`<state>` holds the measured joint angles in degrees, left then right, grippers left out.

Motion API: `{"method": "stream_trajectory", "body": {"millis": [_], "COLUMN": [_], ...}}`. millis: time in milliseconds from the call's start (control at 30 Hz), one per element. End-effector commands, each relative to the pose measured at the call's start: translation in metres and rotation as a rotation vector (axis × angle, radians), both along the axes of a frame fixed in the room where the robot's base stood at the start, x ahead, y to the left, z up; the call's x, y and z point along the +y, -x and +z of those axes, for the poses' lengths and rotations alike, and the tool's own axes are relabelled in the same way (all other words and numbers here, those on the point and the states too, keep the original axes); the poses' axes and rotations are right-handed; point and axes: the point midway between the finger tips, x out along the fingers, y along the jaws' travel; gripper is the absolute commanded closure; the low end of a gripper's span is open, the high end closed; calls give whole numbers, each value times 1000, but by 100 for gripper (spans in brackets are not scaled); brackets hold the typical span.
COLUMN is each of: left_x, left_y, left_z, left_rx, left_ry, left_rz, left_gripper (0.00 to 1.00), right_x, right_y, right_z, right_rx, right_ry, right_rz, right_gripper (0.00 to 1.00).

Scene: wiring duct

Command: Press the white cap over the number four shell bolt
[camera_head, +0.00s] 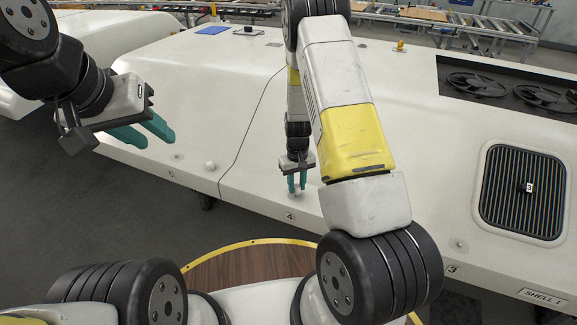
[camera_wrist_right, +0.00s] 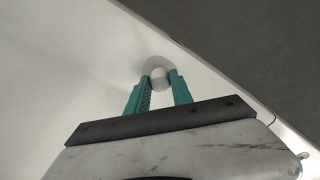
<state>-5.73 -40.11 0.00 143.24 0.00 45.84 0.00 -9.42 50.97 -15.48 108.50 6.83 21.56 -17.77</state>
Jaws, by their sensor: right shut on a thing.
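My right gripper (camera_head: 297,184) points down at the shell surface just behind the number 4 label (camera_head: 290,216). Its teal fingers are shut on the white cap, a small rounded piece that shows between the fingertips in the right wrist view (camera_wrist_right: 160,78). The cap is at or very close to the white shell (camera_head: 250,190); I cannot tell whether it touches. The number four bolt is hidden under the cap and fingers. My left gripper (camera_head: 150,133) is open and empty above the shell at the left.
Another white rounded piece (camera_head: 210,166) sits on the shell near the number 5 label (camera_head: 199,182). A bare bolt (camera_head: 460,244) shows near the number 3 label (camera_head: 452,269). A dark grille (camera_head: 522,190) and fans (camera_head: 478,84) lie at the right. A blue pad (camera_head: 212,30) lies at the back.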

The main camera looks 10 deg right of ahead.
Motion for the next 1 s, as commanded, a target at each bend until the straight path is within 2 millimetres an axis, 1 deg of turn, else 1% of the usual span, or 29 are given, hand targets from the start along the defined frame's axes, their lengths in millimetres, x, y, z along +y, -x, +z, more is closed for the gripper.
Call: {"method": "stream_trajectory", "body": {"millis": [667, 1000], "left_x": [0, 0], "left_y": [0, 0], "left_z": [0, 0], "left_rx": [0, 0], "left_ry": [0, 0], "left_rz": [0, 0], "left_gripper": [64, 64], "right_x": [0, 0], "right_y": [0, 0], "right_z": [0, -7], "right_rx": [0, 1], "right_ry": [0, 0], "right_rz": [1, 0], "right_gripper": [100, 100]}}
